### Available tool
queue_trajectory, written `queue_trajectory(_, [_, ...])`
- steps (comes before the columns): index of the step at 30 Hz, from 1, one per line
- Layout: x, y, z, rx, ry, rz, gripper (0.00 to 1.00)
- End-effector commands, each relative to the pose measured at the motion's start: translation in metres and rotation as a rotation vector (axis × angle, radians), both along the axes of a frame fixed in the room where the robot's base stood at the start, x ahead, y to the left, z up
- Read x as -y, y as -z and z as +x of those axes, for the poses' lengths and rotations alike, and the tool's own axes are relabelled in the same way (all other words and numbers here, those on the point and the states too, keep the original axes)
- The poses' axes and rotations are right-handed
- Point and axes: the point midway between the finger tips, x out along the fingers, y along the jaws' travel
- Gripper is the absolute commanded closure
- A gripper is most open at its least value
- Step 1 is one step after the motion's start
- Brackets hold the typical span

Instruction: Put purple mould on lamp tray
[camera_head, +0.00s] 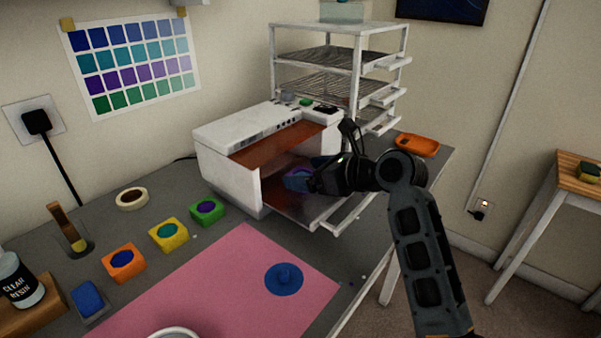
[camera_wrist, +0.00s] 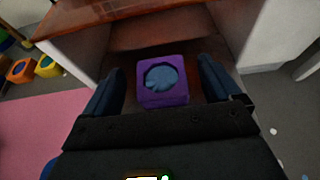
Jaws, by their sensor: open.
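The purple mould (camera_wrist: 162,83), a square block with blue resin in its round hollow, sits inside the white lamp box on its brown lamp tray (camera_head: 283,206). In the head view the mould (camera_head: 299,172) is mostly hidden by my gripper (camera_head: 297,180). My gripper (camera_wrist: 163,90) reaches into the front opening of the lamp box (camera_head: 229,176). In the wrist view its two blue fingers stand on either side of the mould, with a visible gap at each side. The fingers are open.
Green (camera_head: 207,211), yellow (camera_head: 168,234) and orange (camera_head: 123,263) moulds stand on the grey table left of the pink mat (camera_head: 225,290). A white wire rack (camera_head: 340,70) stands behind the lamp box. An orange dish (camera_head: 417,145) lies to the right.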

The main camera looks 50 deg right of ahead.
Motion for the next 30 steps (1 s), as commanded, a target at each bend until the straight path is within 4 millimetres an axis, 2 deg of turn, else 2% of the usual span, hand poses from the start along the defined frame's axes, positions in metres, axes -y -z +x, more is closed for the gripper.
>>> queue_trajectory(6, [0.002, -0.018, -0.044, 0.001, 0.003, 0.000, 0.09])
queue_trajectory(13, [0.003, -0.031, -0.075, 0.000, 0.000, 0.000, 0.09])
queue_trajectory(18, [0.003, -0.034, -0.084, -0.001, 0.000, 0.000, 0.09])
queue_trajectory(30, [0.003, -0.035, -0.085, -0.001, -0.001, 0.000, 0.09])
